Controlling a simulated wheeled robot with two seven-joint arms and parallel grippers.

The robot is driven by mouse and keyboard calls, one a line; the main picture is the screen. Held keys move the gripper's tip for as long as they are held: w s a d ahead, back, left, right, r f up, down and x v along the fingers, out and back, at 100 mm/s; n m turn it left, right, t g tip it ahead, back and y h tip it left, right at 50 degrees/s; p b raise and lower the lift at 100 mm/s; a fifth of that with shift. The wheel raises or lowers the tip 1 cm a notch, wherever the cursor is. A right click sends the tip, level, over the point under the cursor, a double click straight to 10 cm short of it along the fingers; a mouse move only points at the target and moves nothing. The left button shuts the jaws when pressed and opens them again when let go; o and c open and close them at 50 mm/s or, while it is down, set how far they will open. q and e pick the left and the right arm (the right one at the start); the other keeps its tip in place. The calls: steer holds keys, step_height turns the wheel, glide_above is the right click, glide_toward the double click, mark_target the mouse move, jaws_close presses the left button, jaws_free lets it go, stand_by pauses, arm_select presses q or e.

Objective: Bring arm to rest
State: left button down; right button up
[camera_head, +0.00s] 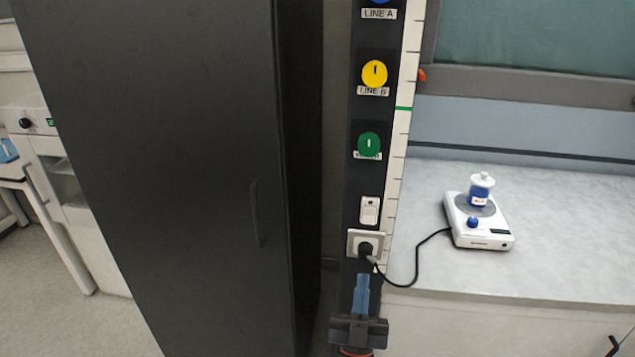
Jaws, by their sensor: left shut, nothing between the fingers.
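My left gripper (361,284) shows at the bottom centre of the head view, with blue fingers pointing up and a black body below. Its fingers are together with nothing between them. It appears in front of the lower part of the dark panel strip, just below the wall socket (365,244). I cannot tell its distance from the strip. My right gripper is not in view.
A tall dark cabinet (200,170) stands left of the strip. Yellow (374,73) and green (369,144) knobs sit above the socket. On the right bench (560,230), a white stirrer plate (485,240) carries a blue, white-capped vessel (480,190); its black cable (418,262) runs to the socket.

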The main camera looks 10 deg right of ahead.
arm_select(q)
steer(key=s+d+f+m+g+h, duration=0.2)
steer(key=d+f+m+g+h, duration=0.4)
steer(key=d+m+g+h, duration=0.7)
steer(key=w+a+f+n+g+y, duration=0.3)
steer(key=a+f+g+y, duration=0.2)
steer(key=f+g+y, duration=0.1)
steer(key=s+a+f+n+g+y, duration=0.15)
steer(key=a+f+n+y, duration=0.35)
steer(key=a+f, duration=0.65)
steer(key=s+a+f+n+g+y, duration=0.15)
steer(key=a+f+n+y, duration=0.4)
steer(key=a, duration=1.15)
steer(key=s+a+f+g+y, duration=0.1)
steer(key=s+a+f, duration=0.3)
steer(key=s, duration=0.5)
steer(key=s+a+f+g+y, duration=0.2)
steer(key=s+a+f, duration=0.3)
steer(key=s+f, duration=0.3)
steer(key=shift+s+a+n+g, duration=0.3)
steer(key=shift+s+n, duration=0.05)
steer(key=shift+s, duration=0.4)
